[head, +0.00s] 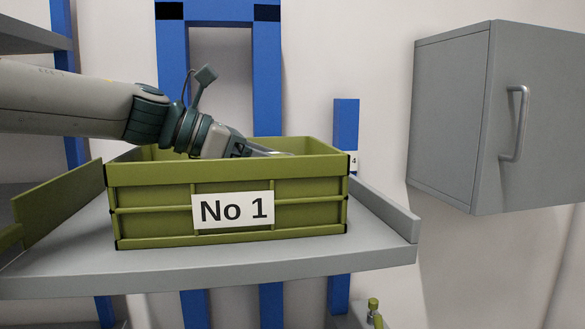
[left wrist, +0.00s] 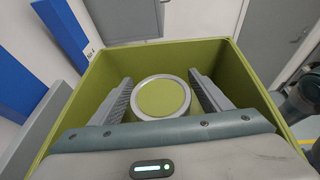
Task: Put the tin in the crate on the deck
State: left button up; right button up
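The olive-green crate (head: 150,172) labelled "No 1" stands on the grey deck (head: 290,258). My left gripper (head: 277,153) reaches in over the crate's open top, and the front wall hides what is below it. In the left wrist view the tin (left wrist: 160,98) is round, with an olive-green top and a silver rim, inside the crate walls. The fingers of my left gripper (left wrist: 160,80) are wide apart, one on each side of the tin. No clear contact with the tin shows. The tin is hidden in the head view. My right gripper is not in view.
A grey wall cabinet (head: 450,120) with a handle hangs at the right. A blue post (head: 345,135) stands behind the crate. The deck has a raised lip (head: 385,207) on the right and a green panel (head: 60,205) on the left. Bare deck shows in front of the crate.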

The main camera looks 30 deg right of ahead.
pick_arm(q)
jog(key=shift+r, duration=0.1)
jog(key=shift+r, duration=0.15)
jog(key=shift+a, duration=0.25)
jog(key=shift+w+a+b, duration=0.1)
jog(key=shift+a+b, duration=0.3)
jog(key=shift+b, duration=0.1)
jog(key=b+v, duration=0.2)
jog(key=v, duration=0.3)
jog(key=shift+b, duration=0.3)
jog(key=shift+a+r, duration=0.4)
jog(key=shift+a, duration=0.1)
